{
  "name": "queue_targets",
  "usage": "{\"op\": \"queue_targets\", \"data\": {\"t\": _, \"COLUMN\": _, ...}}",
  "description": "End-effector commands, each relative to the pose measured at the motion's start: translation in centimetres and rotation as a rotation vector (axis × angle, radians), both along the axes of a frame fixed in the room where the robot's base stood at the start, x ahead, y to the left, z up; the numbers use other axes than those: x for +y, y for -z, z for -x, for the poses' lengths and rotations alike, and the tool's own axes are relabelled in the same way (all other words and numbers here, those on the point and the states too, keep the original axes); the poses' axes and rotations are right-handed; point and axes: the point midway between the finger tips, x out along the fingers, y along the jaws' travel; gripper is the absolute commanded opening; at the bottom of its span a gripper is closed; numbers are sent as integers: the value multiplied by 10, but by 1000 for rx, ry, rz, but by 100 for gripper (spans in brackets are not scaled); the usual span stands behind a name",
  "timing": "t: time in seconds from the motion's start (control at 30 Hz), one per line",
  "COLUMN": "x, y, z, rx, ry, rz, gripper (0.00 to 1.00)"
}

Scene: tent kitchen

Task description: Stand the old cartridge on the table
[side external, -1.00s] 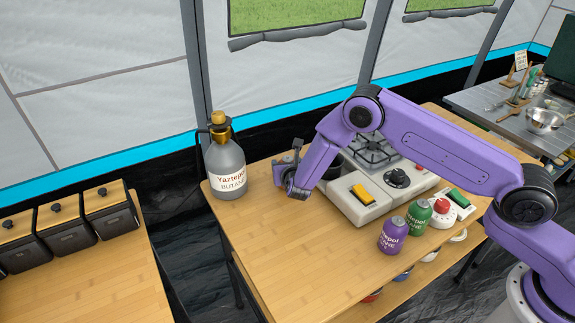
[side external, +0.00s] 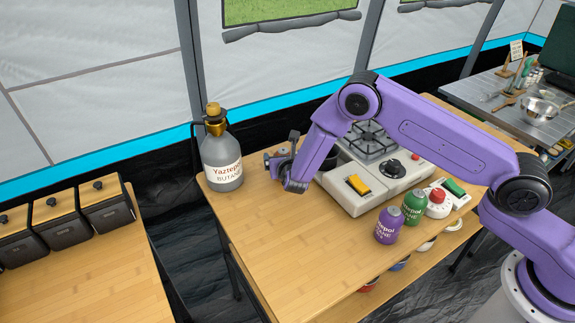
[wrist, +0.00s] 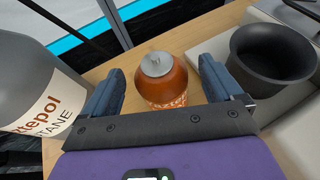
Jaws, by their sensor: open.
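An orange cartridge (wrist: 162,82) with a grey top stands upright on the wooden table (side external: 222,211), between the two fingers of my gripper in the wrist view. My gripper (wrist: 162,90) is open, with a finger on each side of the cartridge; a visible gap shows at either side. In the side view my gripper (side external: 284,170) is low over the table, between the large bottle and the stove, and mostly hides the orange cartridge. A purple cartridge (side external: 388,226) and a green cartridge (side external: 414,208) stand upright in front of the stove.
A large grey butane bottle (side external: 221,168) stands close on the left. A black pot (wrist: 273,58) is close on the right, by the stove (side external: 371,183). A red-knobbed device (side external: 438,203) sits near the right edge. The table's front left is clear.

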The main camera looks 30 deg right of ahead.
Motion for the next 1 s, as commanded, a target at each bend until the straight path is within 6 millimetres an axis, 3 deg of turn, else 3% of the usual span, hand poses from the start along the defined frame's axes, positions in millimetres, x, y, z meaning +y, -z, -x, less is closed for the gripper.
{"op": "queue_targets", "data": {"t": 0.3, "x": 24, "y": -25, "z": 54, "rx": -1, "ry": -5, "rz": 0, "gripper": 93}}
{"op": "queue_targets", "data": {"t": 0.5, "x": 34, "y": -36, "z": 79, "rx": -1, "ry": -3, "rz": 0, "gripper": 93}}
{"op": "queue_targets", "data": {"t": 1.0, "x": 32, "y": -49, "z": 92, "rx": -6, "ry": 31, "rz": -24, "gripper": 93}}
